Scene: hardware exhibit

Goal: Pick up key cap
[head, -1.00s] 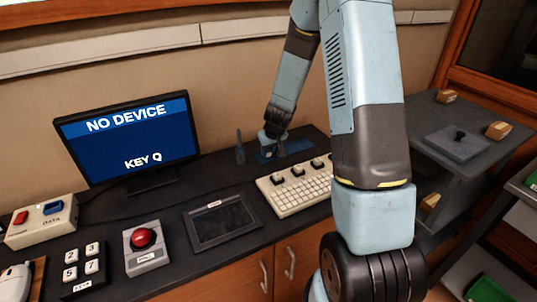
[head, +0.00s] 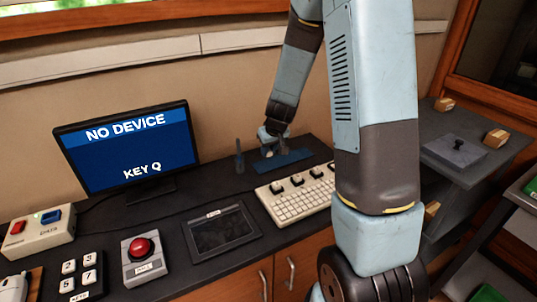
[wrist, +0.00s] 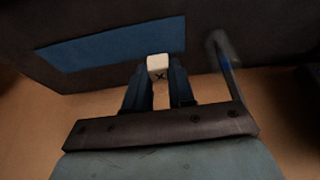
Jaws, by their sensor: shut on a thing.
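A pale key cap marked X (wrist: 158,66) is between the two dark fingertips of my gripper (wrist: 157,82) in the wrist view. My gripper is shut on it. A blue mat (wrist: 110,45) lies on the dark counter beyond the fingers. In the head view my gripper (head: 270,152) is at the back of the counter, at the left part of the blue mat (head: 291,159). The key cap is too small there to make out clearly.
A thin upright tool (head: 239,158) stands just left of the mat; it also shows in the wrist view (wrist: 223,60). A keyboard (head: 295,204) with several dark raised switches is in front. A monitor (head: 128,150) reads "NO DEVICE, KEY Q". A tablet (head: 222,232) lies left of the keyboard.

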